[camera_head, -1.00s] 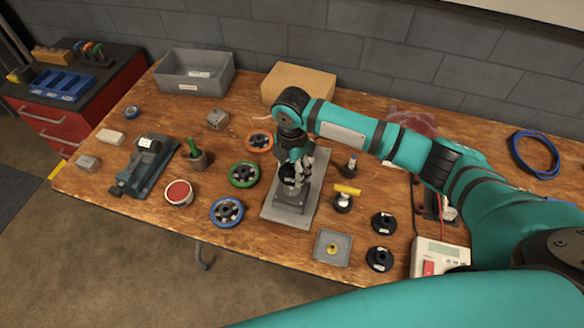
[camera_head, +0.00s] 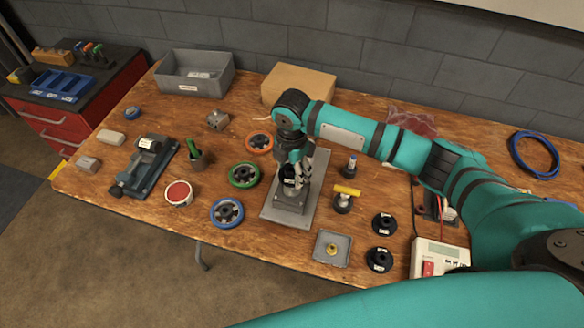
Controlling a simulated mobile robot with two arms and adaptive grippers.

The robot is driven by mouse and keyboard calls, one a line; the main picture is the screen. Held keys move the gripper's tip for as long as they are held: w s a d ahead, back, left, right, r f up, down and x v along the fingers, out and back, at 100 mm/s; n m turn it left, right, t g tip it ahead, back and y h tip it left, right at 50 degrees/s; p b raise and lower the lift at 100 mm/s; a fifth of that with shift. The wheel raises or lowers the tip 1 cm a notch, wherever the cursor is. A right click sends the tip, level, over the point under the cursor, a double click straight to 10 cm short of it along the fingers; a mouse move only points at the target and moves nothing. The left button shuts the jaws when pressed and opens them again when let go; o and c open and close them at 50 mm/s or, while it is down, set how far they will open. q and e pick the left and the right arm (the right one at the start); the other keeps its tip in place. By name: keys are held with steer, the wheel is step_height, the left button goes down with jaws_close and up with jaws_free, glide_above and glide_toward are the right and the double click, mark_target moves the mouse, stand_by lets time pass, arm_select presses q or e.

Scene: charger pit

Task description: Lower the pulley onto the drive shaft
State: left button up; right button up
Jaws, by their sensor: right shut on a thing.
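My right gripper (camera_head: 294,177) points down over the grey base plate (camera_head: 308,204) in the middle of the bench. It is shut on a small dark pulley (camera_head: 288,183), which is partly covered by the fingers. The pulley is just above or at the grey block (camera_head: 290,201) on the plate. The drive shaft is hidden behind the gripper and pulley, so I cannot tell whether the pulley is around it. My left gripper is not in view.
Orange (camera_head: 259,142), green (camera_head: 244,174) and blue (camera_head: 227,212) wheels lie left of the plate. A yellow-handled tool (camera_head: 345,192), two black pulleys (camera_head: 384,223) and a small grey tray (camera_head: 331,248) lie right. A cardboard box (camera_head: 298,84) stands behind.

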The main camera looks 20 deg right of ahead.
mark_target(292, 182)
stand_by(0.7)
steer(key=shift+f+b, duration=1.35)
steer(key=shift+f, duration=1.4)
stand_by(0.3)
steer(key=shift+f, duration=0.25)
stand_by(0.6)
steer(key=o, duration=1.3)
step_height(292, 182, up, 12)
